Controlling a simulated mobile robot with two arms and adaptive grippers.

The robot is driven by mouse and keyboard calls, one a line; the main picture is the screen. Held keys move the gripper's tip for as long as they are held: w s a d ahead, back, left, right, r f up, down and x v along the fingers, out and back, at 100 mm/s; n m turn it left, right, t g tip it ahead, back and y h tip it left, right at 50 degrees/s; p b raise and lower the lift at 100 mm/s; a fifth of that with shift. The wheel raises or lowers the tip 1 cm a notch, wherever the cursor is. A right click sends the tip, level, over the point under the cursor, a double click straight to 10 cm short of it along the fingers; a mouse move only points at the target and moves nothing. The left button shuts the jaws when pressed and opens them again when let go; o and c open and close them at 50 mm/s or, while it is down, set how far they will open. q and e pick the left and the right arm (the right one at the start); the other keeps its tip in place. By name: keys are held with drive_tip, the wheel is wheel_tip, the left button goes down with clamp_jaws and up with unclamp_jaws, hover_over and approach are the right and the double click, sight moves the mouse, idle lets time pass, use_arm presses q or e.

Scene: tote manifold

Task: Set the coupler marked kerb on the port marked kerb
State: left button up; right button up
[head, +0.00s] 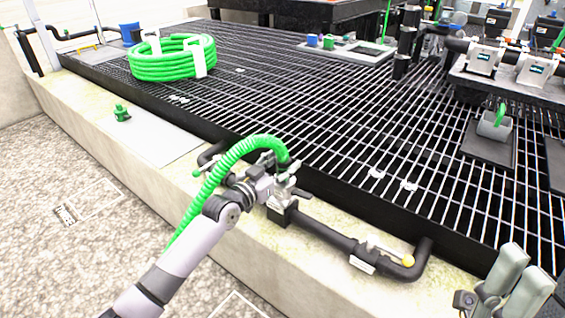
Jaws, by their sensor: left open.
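A green ribbed hose (229,158) arches from the floor side over my left arm. Its end comes down at a small fitting (285,163), the likely coupler, beside my left gripper (281,187). My left gripper is open. It is at the upright port (279,211) on the black pipe (325,234) along the pale kerb. The wrist and fingers overlap these parts. I cannot tell whether the coupler touches the port or sits on it. No marking is readable here.
Black grating (330,110) lies behind the kerb (180,190). A coiled green hose (172,62) lies on it. A small green fitting (122,113) stands by a grey plate (150,140). A yellow-tipped valve handle (408,262) sits near the pipe's right end.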

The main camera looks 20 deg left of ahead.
use_arm(q)
drive_tip(key=shift+s+a+f, duration=0.1)
drive_tip(key=shift+s+f, duration=0.05)
drive_tip(key=shift+s, duration=0.05)
drive_tip(key=v, duration=1.1)
drive_tip(key=shift+s, duration=0.3)
